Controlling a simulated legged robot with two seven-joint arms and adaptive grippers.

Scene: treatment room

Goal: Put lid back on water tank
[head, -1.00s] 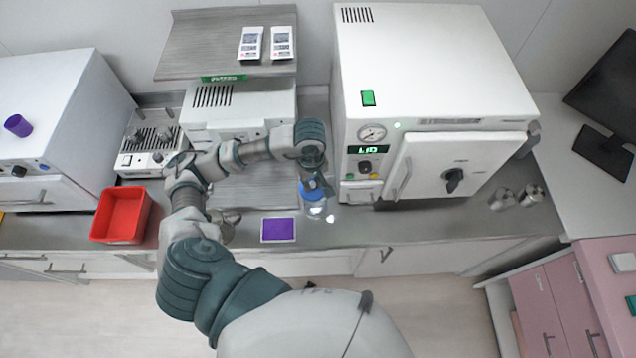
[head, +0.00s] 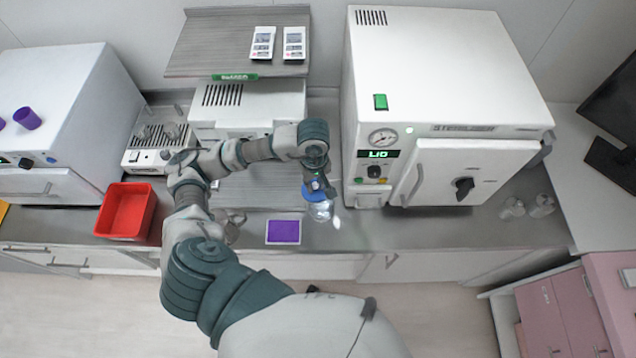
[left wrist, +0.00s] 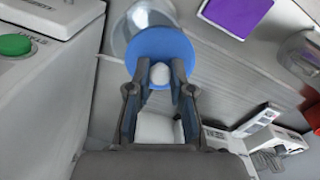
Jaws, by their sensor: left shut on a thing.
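My left gripper (head: 316,184) is shut on a blue round lid (head: 312,193) in the head view. In the left wrist view the lid (left wrist: 163,48) shows as a blue disc, with its pale centre knob (left wrist: 160,74) between the fingers (left wrist: 158,88). A clear round vessel (head: 320,211), probably the water tank, stands just under the lid on the counter, left of the steriliser. It shows partly behind the lid in the left wrist view (left wrist: 145,14). I cannot tell whether the lid touches its rim. My right gripper is not in view.
The white steriliser (head: 450,60) reads "LID" and stands close on the right. A purple mat (head: 284,232) lies left of the vessel. A red bin (head: 126,210) and metal instrument unit (head: 157,140) are farther left. Clear jars (head: 513,209) stand at the right.

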